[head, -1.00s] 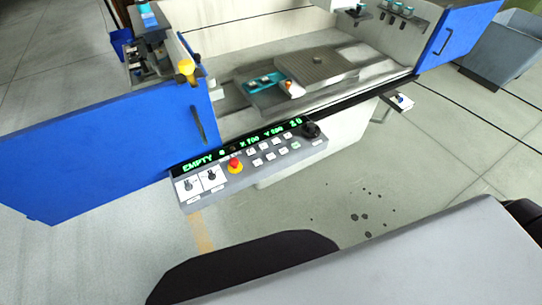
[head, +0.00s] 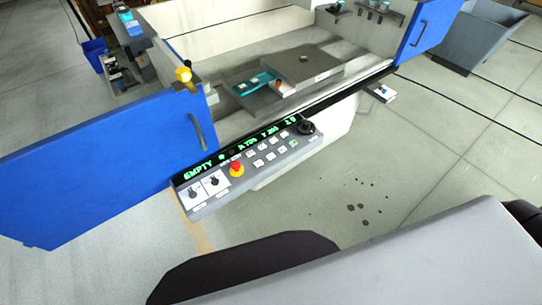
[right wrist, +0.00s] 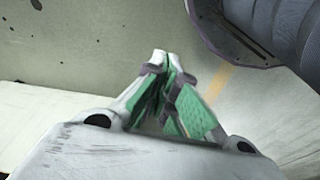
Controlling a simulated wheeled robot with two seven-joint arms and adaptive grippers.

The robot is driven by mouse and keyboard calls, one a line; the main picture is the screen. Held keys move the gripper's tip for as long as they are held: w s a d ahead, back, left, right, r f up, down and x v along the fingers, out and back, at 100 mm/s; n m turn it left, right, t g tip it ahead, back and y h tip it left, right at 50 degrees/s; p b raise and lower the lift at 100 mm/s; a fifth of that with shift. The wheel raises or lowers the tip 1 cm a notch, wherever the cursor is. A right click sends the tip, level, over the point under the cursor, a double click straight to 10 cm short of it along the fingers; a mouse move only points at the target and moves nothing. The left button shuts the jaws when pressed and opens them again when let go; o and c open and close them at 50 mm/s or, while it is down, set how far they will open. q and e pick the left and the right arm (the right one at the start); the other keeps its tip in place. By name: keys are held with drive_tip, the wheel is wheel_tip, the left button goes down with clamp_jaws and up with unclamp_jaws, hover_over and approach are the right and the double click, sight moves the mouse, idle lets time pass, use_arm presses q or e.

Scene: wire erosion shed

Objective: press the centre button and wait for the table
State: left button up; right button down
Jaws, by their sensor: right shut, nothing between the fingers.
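The control panel (head: 221,199) sticks out at the front of the machine, with a dark strip of green text that reads EMPTY followed by axis figures. Its face carries a red emergency stop (head: 236,169), rows of small pale buttons (head: 265,152) and a black knob (head: 306,128). The button labels are too small to read, so I cannot tell which is the centre button. The machine table (head: 306,62), a grey plate, sits inside the machine. My right gripper (right wrist: 160,62) shows in the right wrist view, shut and empty, over the pale floor. My left gripper is out of view.
A blue door (head: 90,185) stands left of the panel, and another blue door (head: 430,28) is at the right. A small shelf (head: 381,93) juts from the machine front. A grey bin (head: 477,40) stands at the far right. Dark spots (head: 363,207) mark the open floor.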

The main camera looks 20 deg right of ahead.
drive_tip(key=w+a+r+m+t+y+p, duration=0.15)
drive_tip(key=w+r, duration=0.25)
drive_tip(key=r, duration=0.6)
drive_tip(key=w+a+r, duration=0.2)
drive_tip(key=w+r, duration=0.2)
drive_tip(key=r, duration=0.6)
drive_tip(key=w+a+r+m, duration=0.1)
drive_tip(key=w+r, duration=0.4)
drive_tip(key=r, duration=0.5)
drive_tip(key=w+a+r+m+y, duration=0.4)
drive_tip(key=w+a+r, duration=0.2)
drive_tip(key=w, duration=0.1)
drive_tip(key=w+d+r+m+y, duration=0.1)
drive_tip(key=w+d+r+m, duration=0.1)
drive_tip(key=w+m, duration=0.3)
drive_tip(key=w+d+r+m+y, duration=0.1)
drive_tip(key=w+d+r+m, duration=0.2)
drive_tip(key=w, duration=0.7)
drive_tip(key=shift+m+t+p, duration=0.45)
drive_tip(key=shift+m, duration=0.8)
drive_tip(key=shift+d+f, duration=0.1)
drive_tip(key=shift+f, duration=0.1)
